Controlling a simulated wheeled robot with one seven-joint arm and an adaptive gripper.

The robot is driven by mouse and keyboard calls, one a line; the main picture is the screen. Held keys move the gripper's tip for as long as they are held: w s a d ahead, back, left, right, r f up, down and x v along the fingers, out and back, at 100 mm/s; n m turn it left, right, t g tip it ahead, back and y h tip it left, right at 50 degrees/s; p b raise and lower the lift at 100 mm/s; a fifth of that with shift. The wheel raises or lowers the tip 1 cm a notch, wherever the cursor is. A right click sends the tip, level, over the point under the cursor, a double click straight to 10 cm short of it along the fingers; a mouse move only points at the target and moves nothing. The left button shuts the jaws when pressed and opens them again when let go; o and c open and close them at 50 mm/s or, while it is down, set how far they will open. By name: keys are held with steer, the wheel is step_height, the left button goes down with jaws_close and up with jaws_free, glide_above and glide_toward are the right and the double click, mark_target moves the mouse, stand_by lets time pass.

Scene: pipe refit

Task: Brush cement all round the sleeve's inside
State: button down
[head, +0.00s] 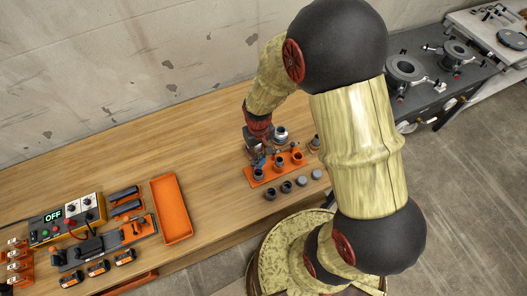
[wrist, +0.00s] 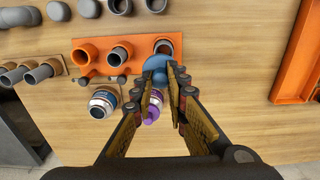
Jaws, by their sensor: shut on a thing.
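My gripper (wrist: 168,82) is shut on a blue piece (wrist: 155,67), which looks like the brush's handle or cap. The blue piece is at the near edge of the end grey sleeve (wrist: 166,45) in the orange rack (wrist: 92,68). That sleeve is at the rack's right in the wrist view. The brush tip is hidden, so I cannot tell whether it is inside the sleeve. In the head view my gripper (head: 259,152) is low over the left end of the rack (head: 268,178). A purple-labelled can (wrist: 152,112) and an open can (wrist: 103,101) stand beside the rack.
Other grey sleeves (wrist: 121,53) stand in the rack, with several loose grey fittings (head: 286,187) along its front. An orange tray (head: 171,209) and a control box (head: 72,222) lie to the left. Bare wood lies between tray and rack.

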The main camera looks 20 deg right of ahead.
mark_target(260, 164)
steer(key=shift+s+a, duration=0.1)
steer(key=shift+a, duration=0.05)
steer(key=shift+f+b, duration=1.95)
steer(key=shift+f, duration=0.65)
steer(key=shift+d+f, duration=0.1)
steer(key=shift+d, duration=0.2)
steer(key=shift+w+a, duration=0.35)
steer(key=shift+w, duration=0.1)
steer(key=shift+s+a+p, duration=0.1)
steer(key=shift+a+p, duration=0.25)
steer(key=shift+a, duration=0.15)
steer(key=shift+s+a, duration=0.1)
steer(key=shift+s, duration=0.25)
stand_by(0.6)
steer(key=shift+s+d+p, duration=0.3)
steer(key=shift+s, duration=0.15)
stand_by(1.1)
steer(key=shift+d, duration=0.35)
stand_by(0.3)
